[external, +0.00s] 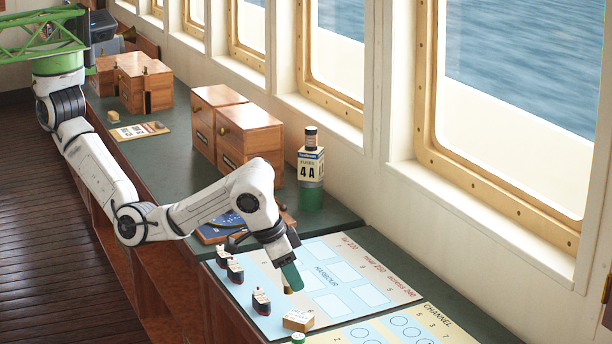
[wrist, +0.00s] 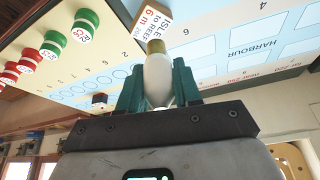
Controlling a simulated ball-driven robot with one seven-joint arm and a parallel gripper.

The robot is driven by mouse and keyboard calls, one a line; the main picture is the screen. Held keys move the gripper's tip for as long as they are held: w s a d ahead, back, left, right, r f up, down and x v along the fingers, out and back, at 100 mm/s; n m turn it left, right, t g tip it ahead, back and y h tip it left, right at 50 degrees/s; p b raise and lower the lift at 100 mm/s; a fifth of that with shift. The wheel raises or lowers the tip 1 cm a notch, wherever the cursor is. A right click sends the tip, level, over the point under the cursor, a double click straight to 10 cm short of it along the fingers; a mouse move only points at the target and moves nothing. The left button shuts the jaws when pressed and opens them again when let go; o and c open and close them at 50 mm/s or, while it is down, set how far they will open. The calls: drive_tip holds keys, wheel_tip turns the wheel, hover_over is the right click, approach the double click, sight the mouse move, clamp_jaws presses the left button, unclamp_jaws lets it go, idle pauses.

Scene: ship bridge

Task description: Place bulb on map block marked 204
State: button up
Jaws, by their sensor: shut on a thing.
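My gripper (external: 291,277) is above the light-blue harbour map (external: 385,282), low over its left-middle part. In the wrist view its green fingers (wrist: 158,88) are closed around a white bulb (wrist: 157,72) with a brass-coloured cap pointing away from the palm. In the external view only the brass end of the bulb (external: 288,290) shows below the fingers. The map carries several pale outlined blocks (external: 327,304). Whether the bulb touches the map is unclear.
A wooden block labelled ISLE to REEF (external: 298,319) lies close to the bulb. Model ships (external: 261,302) stand along the map's left edge. A yellow channel chart (external: 395,332) adjoins in front. Green pegs (wrist: 84,22) and red pegs (wrist: 30,60) show in the wrist view.

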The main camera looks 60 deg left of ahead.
drive_tip(key=w+f, duration=0.1)
drive_tip(key=d+f, duration=0.1)
drive_tip(key=shift+w+d+f, duration=0.15)
drive_tip(key=shift+w+f, duration=0.15)
drive_tip(key=shift+w, duration=0.05)
drive_tip(key=shift+f+p, duration=0.5)
drive_tip(key=shift+f, duration=1.05)
drive_tip(key=o, duration=1)
drive_tip(key=shift+f, duration=0.1)
drive_tip(key=b+v, duration=0.1)
drive_tip(key=v, duration=1.1)
drive_tip(key=shift+s, duration=0.1)
